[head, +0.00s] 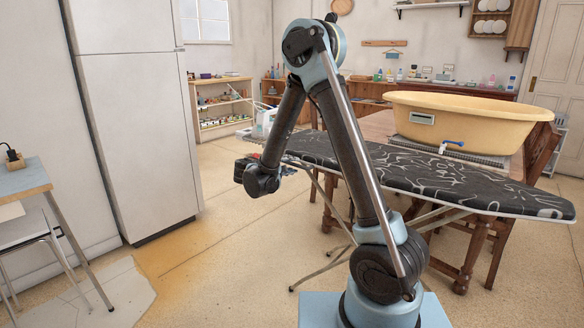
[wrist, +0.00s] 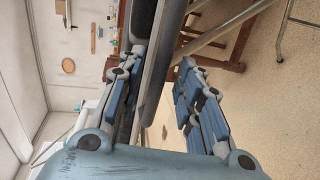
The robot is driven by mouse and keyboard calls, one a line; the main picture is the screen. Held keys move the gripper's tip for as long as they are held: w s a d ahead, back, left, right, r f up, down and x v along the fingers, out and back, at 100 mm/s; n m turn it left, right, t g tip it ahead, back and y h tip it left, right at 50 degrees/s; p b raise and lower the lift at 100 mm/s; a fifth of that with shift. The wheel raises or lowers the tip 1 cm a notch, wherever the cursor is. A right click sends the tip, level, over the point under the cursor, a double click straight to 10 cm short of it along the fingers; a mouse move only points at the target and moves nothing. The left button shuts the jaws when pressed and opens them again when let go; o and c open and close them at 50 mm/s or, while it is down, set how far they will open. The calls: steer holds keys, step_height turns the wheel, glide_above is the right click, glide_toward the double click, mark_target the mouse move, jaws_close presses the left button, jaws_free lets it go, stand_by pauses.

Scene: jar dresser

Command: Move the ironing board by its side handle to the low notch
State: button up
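The ironing board (head: 440,178) has a black cover with white line patterns and stands on thin metal legs in the head view. My gripper (head: 288,168) is at its left end, partly hidden behind my own arm. In the wrist view, my gripper (wrist: 160,64) is open, with blue-padded fingers apart on either side of the ironing board's grey edge (wrist: 162,52). I cannot tell whether either finger touches it. I cannot make out a separate side handle or the low notch in either view.
A wooden table (head: 378,122) with a large yellow tub (head: 470,115) stands right behind the board. A white fridge (head: 140,130) is at the left, and a small blue-topped table (head: 22,178) is at the front left. The floor (head: 235,235) between is clear.

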steer(key=shift+x, duration=1)
